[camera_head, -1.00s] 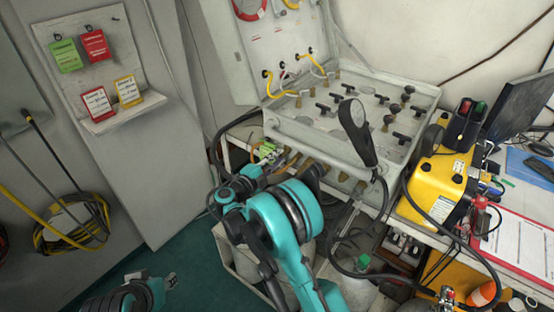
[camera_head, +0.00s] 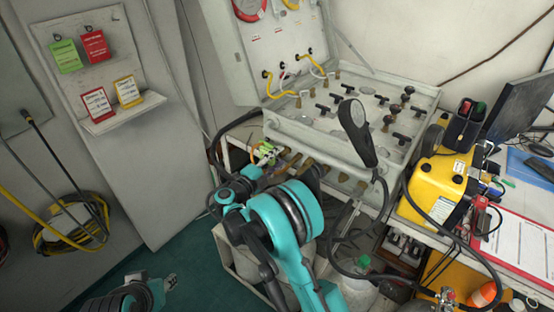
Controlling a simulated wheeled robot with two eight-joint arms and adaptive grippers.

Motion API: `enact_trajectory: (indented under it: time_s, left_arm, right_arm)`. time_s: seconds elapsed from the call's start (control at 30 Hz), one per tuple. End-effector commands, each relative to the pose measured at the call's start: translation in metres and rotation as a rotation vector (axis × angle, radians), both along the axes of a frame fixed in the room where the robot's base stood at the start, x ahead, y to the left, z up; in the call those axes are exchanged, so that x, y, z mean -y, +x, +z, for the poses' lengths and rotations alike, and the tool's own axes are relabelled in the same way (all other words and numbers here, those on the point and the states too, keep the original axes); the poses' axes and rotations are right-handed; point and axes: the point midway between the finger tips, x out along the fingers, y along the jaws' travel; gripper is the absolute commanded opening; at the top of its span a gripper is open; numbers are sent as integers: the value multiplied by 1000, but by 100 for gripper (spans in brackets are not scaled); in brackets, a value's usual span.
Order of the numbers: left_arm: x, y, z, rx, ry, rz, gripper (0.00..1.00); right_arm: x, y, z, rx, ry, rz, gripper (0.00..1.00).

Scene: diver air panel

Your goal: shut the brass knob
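The panel (camera_head: 290,130) is a grey case with its lid raised. Several brass fittings (camera_head: 308,170) stick out along its front edge, and small brass-coloured pieces also sit on its top. I cannot tell for certain which one is the brass knob. My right gripper (camera_head: 265,154) is at the left end of the front row, close beside the leftmost brass fittings. Its fingers are small and partly hidden by my wrist, so contact and opening are unclear. My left gripper (camera_head: 169,281) is low at the bottom left, away from the panel, with nothing visible in it.
A yellow unit (camera_head: 437,185) and a red clipboard (camera_head: 520,238) lie to the right. Gas cylinders (camera_head: 350,290) stand below. A tag board (camera_head: 95,60) hangs at the left.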

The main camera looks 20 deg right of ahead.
Motion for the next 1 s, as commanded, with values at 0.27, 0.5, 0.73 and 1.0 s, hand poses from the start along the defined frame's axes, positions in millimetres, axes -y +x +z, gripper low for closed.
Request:
enact_trajectory:
  time_s: [0.27,0.5,0.73,1.0]
  left_arm:
    - [0,0,0,0,0,0,37]
    - [0,0,0,0,0,0,37]
    - [0,0,0,0,0,0,37]
    - [0,0,0,0,0,0,37]
  right_arm:
    - [-7,-4,0,0,-1,3,42]
    - [-44,-32,1,-1,-1,5,42]
    - [-80,-60,1,0,0,4,42]
    - [-95,-73,2,0,0,0,42]
